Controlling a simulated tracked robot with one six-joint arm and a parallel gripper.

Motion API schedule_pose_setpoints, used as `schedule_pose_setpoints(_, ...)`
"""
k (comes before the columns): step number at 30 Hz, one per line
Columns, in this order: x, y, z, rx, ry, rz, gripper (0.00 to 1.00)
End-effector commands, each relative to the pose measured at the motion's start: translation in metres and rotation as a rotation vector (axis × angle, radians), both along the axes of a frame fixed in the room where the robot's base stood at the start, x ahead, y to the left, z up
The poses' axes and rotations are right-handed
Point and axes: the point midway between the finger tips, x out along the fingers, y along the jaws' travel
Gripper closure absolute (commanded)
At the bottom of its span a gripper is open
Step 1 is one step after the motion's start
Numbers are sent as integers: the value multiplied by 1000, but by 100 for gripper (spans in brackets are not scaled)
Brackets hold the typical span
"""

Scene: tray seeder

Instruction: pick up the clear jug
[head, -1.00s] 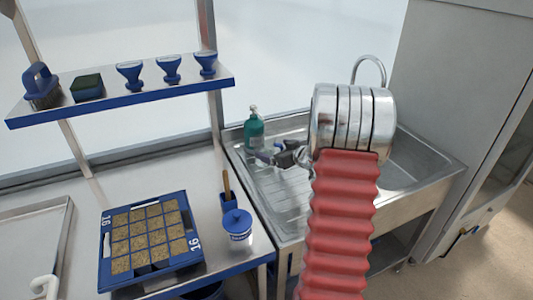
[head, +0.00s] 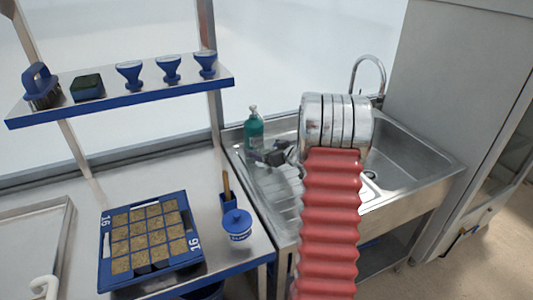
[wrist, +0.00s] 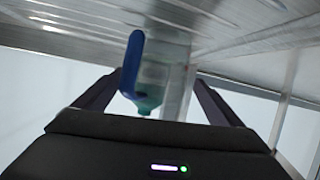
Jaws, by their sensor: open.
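My gripper (head: 268,155) is low over the sink's drainboard, just in front of the green pump bottle (head: 253,130) in the head view. In the wrist view, which is upside down, its two dark fingers are spread apart with nothing clamped between them. An upright blue handle (wrist: 131,65) stands in the gap between the fingers, nearer the left one. It looks like the clear jug's handle. The jug's see-through body is hard to make out against the green bottle (wrist: 150,88) behind. In the head view my gripper and wrist hide most of the jug.
The sink basin (head: 405,165) and its tap (head: 368,72) are to the right. A blue-lidded pot (head: 237,226) and a blue seed tray (head: 103,275) stand on the bench at left. A shelf (head: 150,97) with a brush, sponge and several blue funnels hangs above.

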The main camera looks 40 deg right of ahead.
Motion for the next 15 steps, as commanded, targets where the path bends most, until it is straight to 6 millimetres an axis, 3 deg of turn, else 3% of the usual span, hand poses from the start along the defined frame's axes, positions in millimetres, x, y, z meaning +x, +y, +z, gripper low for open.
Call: schedule_pose_setpoints(15, 1, 0, 0, 0, -1, 0, 10)
